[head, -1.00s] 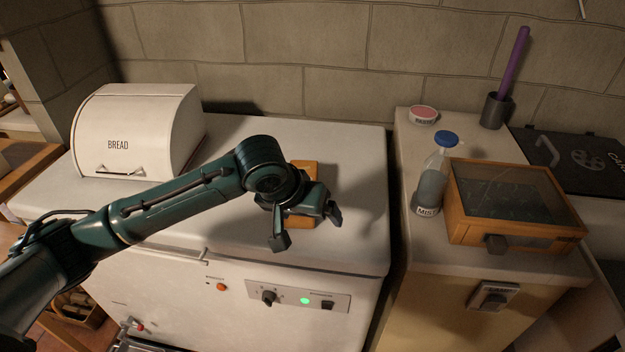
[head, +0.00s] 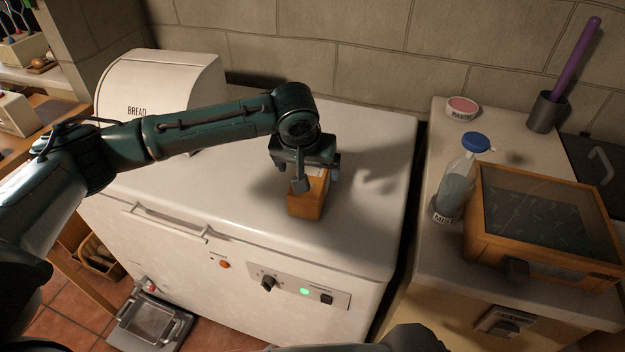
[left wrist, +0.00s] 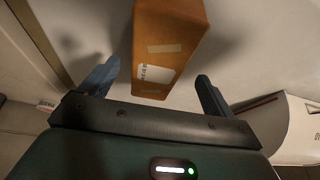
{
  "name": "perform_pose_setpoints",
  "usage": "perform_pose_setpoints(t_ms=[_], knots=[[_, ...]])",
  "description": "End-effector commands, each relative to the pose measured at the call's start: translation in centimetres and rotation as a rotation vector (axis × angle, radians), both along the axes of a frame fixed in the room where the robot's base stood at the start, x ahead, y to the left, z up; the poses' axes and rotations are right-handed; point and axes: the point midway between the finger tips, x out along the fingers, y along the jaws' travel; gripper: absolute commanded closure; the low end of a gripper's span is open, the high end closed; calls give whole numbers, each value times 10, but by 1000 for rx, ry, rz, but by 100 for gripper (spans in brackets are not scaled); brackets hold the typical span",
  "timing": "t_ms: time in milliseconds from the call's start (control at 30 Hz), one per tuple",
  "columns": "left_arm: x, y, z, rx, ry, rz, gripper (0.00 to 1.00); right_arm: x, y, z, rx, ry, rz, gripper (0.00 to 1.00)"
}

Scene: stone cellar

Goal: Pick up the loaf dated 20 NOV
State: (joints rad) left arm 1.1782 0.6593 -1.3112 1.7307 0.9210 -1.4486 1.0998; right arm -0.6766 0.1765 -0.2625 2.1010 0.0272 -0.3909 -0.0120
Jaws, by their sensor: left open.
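One orange-brown loaf-shaped block (head: 307,203) lies on the white top of the chest unit (head: 372,205). In the left wrist view the loaf (left wrist: 170,35) carries a small white label (left wrist: 156,73) with dark marks too small to read, plus pale tape-like strips. I cannot tell its date. My left gripper (head: 317,176) is open just over the loaf and hides its far part. In the left wrist view the two fingers stand apart with the loaf's near end between and beyond them. I cannot tell whether they touch it.
A white bread bin (head: 160,80) stands at the back left, partly behind my left arm. On the right counter are a spray bottle (head: 455,185), a glass-lidded wooden box (head: 545,215), a round pink-topped tin (head: 462,108) and a purple rod in a cup (head: 547,112).

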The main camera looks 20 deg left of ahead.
Motion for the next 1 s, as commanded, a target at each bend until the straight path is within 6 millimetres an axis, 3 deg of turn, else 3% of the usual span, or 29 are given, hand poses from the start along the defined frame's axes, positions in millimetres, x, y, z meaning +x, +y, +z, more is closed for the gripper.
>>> perform_pose_setpoints(t_ms=[233, 500, 767, 1000], knots=[[8, -1, -17, 1, 0, -2, 11, 1, 1, 2, 5, -2, -4, 64], [22, -2, -52, 0, 0, -1, 11, 4, -1, 4, 1, -8, -7, 64], [24, -1, -57, 0, -1, -2, 11, 5, -3, 4, -4, -9, -6, 64], [24, -2, -56, 0, -1, -2, 28, 5, -4, 3, -7, -9, -3, 64]])
